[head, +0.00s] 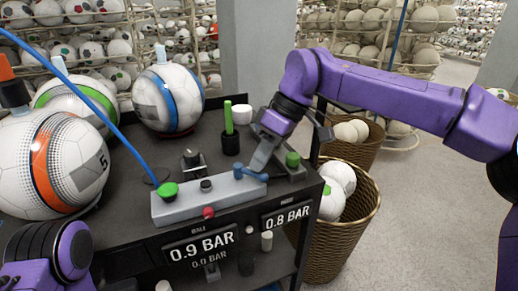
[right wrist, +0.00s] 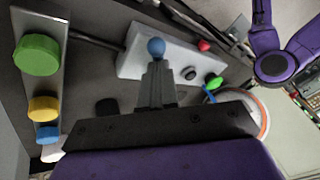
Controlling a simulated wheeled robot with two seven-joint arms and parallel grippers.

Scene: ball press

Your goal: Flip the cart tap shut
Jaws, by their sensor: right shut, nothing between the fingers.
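The grey box (head: 180,208) also carries a green knob (head: 167,190), a black button and a red knob. My left arm shows at the lower left, its gripper out of frame.
Balls with orange (head: 50,165), green and blue (head: 168,98) bands stand on the cart's left and back. A blue hose crosses the left. Displays read 0.9 BAR and 0.8 BAR. A ball basket (head: 345,228) stands right.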

